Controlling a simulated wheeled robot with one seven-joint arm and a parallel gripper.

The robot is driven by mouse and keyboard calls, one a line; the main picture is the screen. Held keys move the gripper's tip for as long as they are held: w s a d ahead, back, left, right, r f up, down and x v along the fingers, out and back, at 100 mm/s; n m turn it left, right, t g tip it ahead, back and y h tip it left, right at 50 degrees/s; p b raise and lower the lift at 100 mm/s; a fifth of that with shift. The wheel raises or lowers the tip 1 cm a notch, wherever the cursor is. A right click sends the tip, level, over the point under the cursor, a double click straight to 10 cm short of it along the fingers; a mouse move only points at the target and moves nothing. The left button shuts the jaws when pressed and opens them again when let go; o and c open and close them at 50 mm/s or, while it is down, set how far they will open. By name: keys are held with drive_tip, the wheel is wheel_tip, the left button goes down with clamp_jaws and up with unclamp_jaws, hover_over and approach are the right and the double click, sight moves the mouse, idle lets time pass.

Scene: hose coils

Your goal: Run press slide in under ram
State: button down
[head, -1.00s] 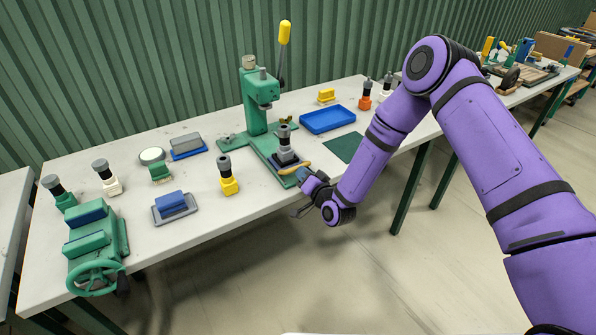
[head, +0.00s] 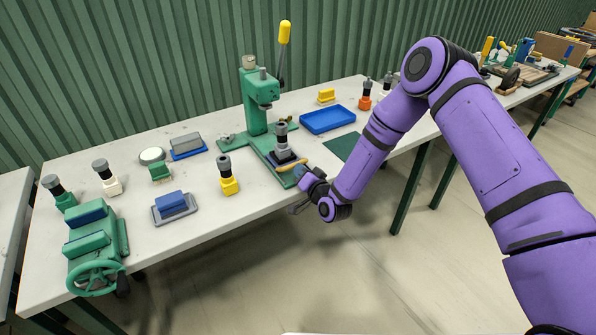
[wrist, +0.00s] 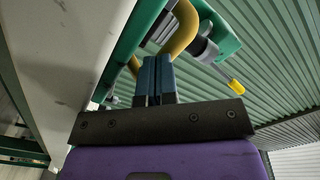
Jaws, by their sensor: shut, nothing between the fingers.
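The green arbor press (head: 256,108) stands at the back middle of the table, with its ram (head: 266,104) facing down over its base. The dark press slide (head: 285,158) lies on the green base, in front of the ram. It carries a grey-and-black upright piece (head: 282,138) and has a curved yellow handle (head: 292,164) at its near end. My gripper (head: 303,173) is shut and empty, close against the handle side. In the wrist view my fingertips (wrist: 154,62) lie together at the yellow handle (wrist: 183,32); whether they touch it is unclear.
A yellow-based piece (head: 228,178) stands left of the press base. A blue tray (head: 328,120) and a dark green mat (head: 345,148) lie to the right. A green vise (head: 92,240) sits at the front left. The table's front edge runs below my gripper.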

drive_tip(key=shift+v, duration=2.5)
